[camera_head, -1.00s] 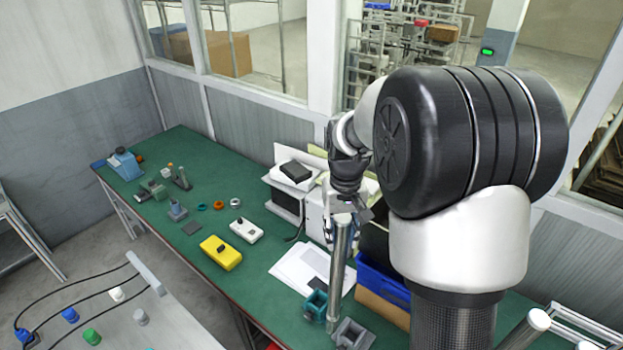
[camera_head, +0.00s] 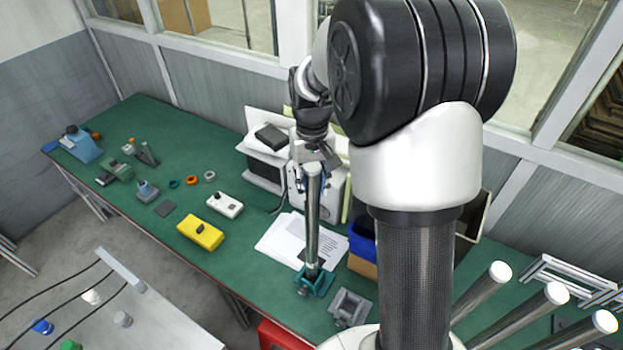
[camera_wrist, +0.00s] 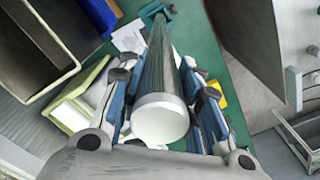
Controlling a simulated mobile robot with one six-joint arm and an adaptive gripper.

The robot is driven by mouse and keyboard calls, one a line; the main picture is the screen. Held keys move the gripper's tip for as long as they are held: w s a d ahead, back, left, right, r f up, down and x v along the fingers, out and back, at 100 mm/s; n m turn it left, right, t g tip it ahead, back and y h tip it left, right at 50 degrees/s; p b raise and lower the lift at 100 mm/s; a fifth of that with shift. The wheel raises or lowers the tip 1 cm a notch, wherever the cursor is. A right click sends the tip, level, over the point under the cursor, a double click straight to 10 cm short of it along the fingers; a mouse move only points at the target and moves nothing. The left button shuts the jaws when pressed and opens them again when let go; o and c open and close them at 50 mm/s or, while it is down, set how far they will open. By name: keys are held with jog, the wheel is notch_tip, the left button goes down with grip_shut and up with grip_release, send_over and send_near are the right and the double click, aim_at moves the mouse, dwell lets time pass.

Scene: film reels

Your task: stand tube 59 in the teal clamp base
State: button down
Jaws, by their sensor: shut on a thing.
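A long metallic tube (camera_head: 313,225) with a white end cap stands close to upright; no number is readable on it. My gripper (camera_head: 312,165) is shut on the tube near its top. In the wrist view, the jaws (camera_wrist: 165,110) lie on both sides of the tube (camera_wrist: 161,68), just behind its white cap. The teal clamp base (camera_head: 318,286) is on the green bench, and the tube's lower end meets it in the picture. The wrist view also shows the teal base (camera_wrist: 150,10) at the tube's far end. I cannot tell how deep the tube sits in it.
A grey clamp base (camera_head: 350,306) stands just right of the teal one. White papers (camera_head: 285,237) lie behind left, and a blue bin (camera_head: 362,243) is behind right. Three white-capped tubes (camera_head: 478,290) lean at lower right. A yellow box (camera_head: 200,233) is farther left.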

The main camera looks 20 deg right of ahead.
aim_at(312, 165)
jog(key=shift+w+f+b, duration=0.15)
jog(key=shift+f+b, duration=0.9)
jog(key=shift+f, duration=0.65)
jog(key=shift+f+b, duration=0.35)
jog(key=shift+f, duration=0.3)
jog(key=c, duration=1.4)
grip_release()
jog(key=shift+c, duration=0.2)
jog(key=shift+r+p, duration=4.25)
jog(key=shift+r, duration=1.3)
